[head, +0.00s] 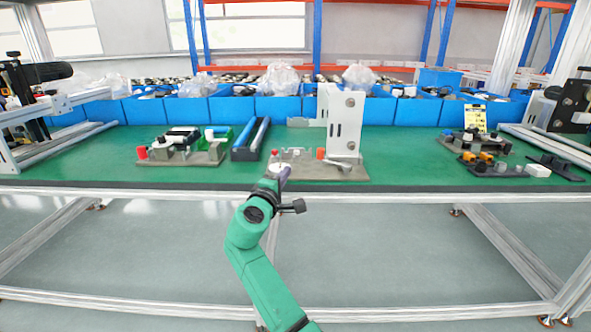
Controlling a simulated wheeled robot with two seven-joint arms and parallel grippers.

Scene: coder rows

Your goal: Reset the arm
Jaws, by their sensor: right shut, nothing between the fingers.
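My right arm, green, comes up from the bottom of the head view. Its gripper (284,176) is at the front edge of the green table (210,178). The fingers look shut, with nothing seen between them. In the picture it overlaps the front left corner of a grey fixture plate (338,174), which carries a tall white bracket (345,122) and small red and orange knobs. Whether the gripper touches the plate cannot be told. My left gripper is not in view.
Left of the gripper stand another fixture (207,157) with a red knob (142,152) and a blue rail part (251,139). More small parts (487,163) lie at the right. Blue bins (278,109) line the back. The table between the white bracket and the right-hand parts is clear.

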